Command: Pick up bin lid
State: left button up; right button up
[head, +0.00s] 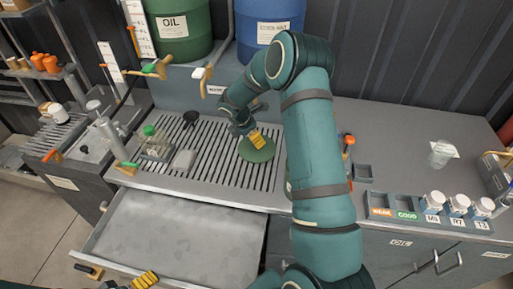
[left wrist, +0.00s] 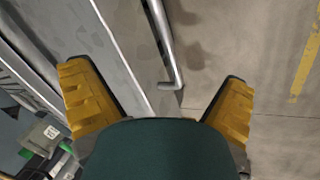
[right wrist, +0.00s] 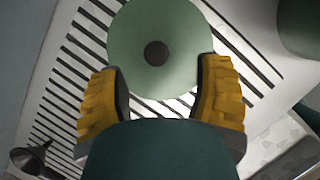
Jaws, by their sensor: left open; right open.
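The bin lid (head: 257,150) is a round green disc lying on the slotted grate of the counter. In the right wrist view the lid (right wrist: 157,25) shows a dark round knob (right wrist: 156,53) at its centre. My right gripper (head: 256,139) is open above the lid, its yellow fingers on either side of the knob in that view. I cannot tell whether they touch the lid. My left gripper (head: 143,281) is open and empty, low at the front by the open drawer; the left wrist view (left wrist: 158,75) shows the drawer's handle and floor between its fingers.
The slotted grate (head: 215,150) also bears a green-capped glass jar (head: 155,143) and a dark funnel (head: 191,117). An open drawer (head: 170,235) juts out below the counter. Green and blue barrels stand behind. Labelled white jars (head: 458,204) stand in a rack at right.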

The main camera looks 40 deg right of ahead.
jog(key=x, duration=0.5)
jog(key=shift+w+d, duration=0.1)
jog(key=shift+w, duration=0.1)
jog(key=shift+r, duration=0.1)
grip_shut()
